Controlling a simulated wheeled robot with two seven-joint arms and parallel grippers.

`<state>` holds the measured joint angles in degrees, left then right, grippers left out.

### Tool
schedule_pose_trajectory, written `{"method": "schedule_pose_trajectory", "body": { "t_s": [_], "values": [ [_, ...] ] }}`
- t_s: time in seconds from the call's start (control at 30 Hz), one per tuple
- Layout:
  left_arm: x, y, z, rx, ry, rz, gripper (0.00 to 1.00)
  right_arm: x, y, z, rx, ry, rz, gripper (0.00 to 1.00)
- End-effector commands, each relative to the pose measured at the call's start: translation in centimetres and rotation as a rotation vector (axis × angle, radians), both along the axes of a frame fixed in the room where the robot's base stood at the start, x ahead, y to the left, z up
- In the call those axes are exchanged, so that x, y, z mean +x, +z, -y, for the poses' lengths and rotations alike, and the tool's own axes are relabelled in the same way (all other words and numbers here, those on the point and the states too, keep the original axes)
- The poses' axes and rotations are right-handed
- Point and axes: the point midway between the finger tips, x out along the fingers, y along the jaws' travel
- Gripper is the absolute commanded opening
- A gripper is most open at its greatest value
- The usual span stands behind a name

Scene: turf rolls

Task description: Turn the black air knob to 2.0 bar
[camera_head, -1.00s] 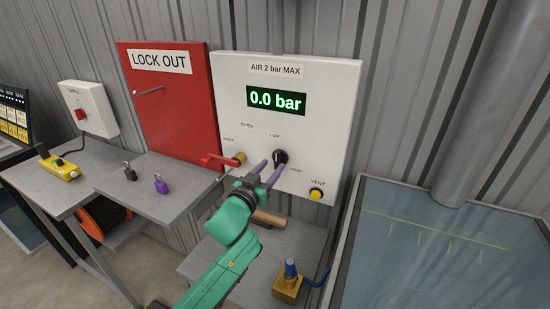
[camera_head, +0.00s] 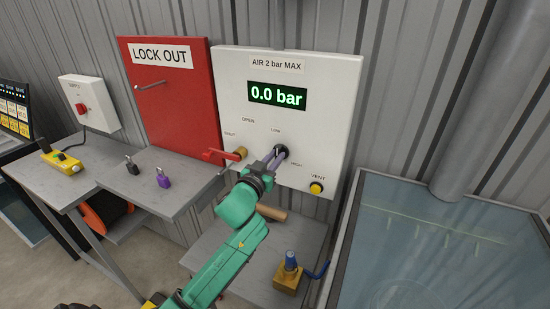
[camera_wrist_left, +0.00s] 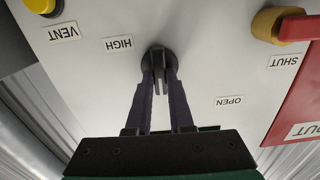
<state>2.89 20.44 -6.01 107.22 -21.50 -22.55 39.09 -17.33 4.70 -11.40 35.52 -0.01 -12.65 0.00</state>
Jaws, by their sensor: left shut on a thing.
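The black air knob (camera_head: 280,151) sits on the white air panel (camera_head: 232,90), below the green display (camera_head: 277,95) that reads 0.0 bar. My left gripper (camera_head: 275,156) is shut on the knob, with its purple fingers on either side of the knob's raised grip. In the left wrist view the knob (camera_wrist_left: 158,56) shows between the two fingertips (camera_wrist_left: 159,78), near the HIGH label. The LOW label (camera_head: 275,130) is above the knob in the head view. My right gripper is not in view.
A red valve handle (camera_head: 222,155) with a brass body is left of the knob, by the SHUT label. The yellow VENT button (camera_head: 316,187) is to the lower right. A lower shelf (camera_head: 240,262) holds a brass fitting (camera_head: 288,277). Two padlocks (camera_head: 162,178) lie on the left table.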

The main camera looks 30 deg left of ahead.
Motion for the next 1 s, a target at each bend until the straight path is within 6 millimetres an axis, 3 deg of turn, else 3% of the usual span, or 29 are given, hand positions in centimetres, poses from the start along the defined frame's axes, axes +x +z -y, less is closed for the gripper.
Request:
{"method": "schedule_pose_trajectory", "body": {
  "t_s": [0.37,1.0],
  "values": [
    [0.02,-0.01,0.12,0.220,-0.001,-0.014,0.00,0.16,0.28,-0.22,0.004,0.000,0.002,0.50],
    [0.02,-0.20,0.41,0.824,-0.001,-0.048,0.00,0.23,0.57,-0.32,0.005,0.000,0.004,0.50]
  ]
}}
